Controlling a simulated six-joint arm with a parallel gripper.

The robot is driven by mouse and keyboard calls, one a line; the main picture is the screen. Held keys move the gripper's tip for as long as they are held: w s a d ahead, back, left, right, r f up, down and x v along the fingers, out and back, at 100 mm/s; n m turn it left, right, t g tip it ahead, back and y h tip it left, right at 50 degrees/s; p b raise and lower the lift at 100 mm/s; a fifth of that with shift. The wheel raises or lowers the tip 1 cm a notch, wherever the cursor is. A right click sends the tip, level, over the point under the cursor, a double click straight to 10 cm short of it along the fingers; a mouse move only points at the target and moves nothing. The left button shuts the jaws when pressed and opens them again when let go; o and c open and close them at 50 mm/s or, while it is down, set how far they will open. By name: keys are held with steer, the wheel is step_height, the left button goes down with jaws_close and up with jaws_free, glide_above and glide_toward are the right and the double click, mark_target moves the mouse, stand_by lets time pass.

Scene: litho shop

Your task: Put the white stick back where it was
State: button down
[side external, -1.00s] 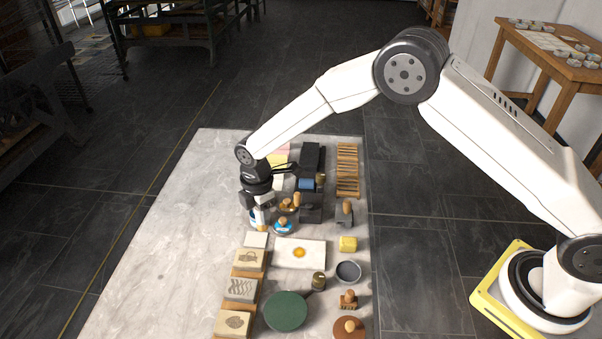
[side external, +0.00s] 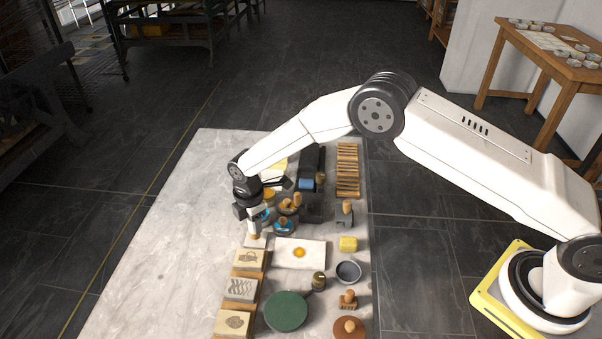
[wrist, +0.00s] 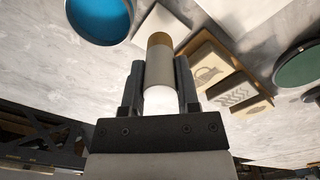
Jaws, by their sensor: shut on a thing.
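My gripper (side external: 254,211) points down over the left part of the marble slab and is shut on the white stick (side external: 255,223). In the wrist view the stick (wrist: 158,72) sits between the two fingers (wrist: 160,90). It is a pale cylinder with a tan, cork-coloured end away from the palm. In the side view its lower end is close to a small white square (side external: 255,242); I cannot tell whether they touch. The white square also shows in the wrist view (wrist: 160,22), just beyond the stick's end.
Carved blocks (side external: 241,289) on wooden stands form a column in front. A blue round container (wrist: 98,14) is close beside the stick. The slab's left side (side external: 165,240) is bare.

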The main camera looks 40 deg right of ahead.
steer(key=shift+f, duration=0.55)
steer(key=shift+f, duration=0.15)
steer(key=shift+c, duration=1.7)
jaws_free()
steer(key=shift+r, duration=0.2)
steer(key=shift+r, duration=6)
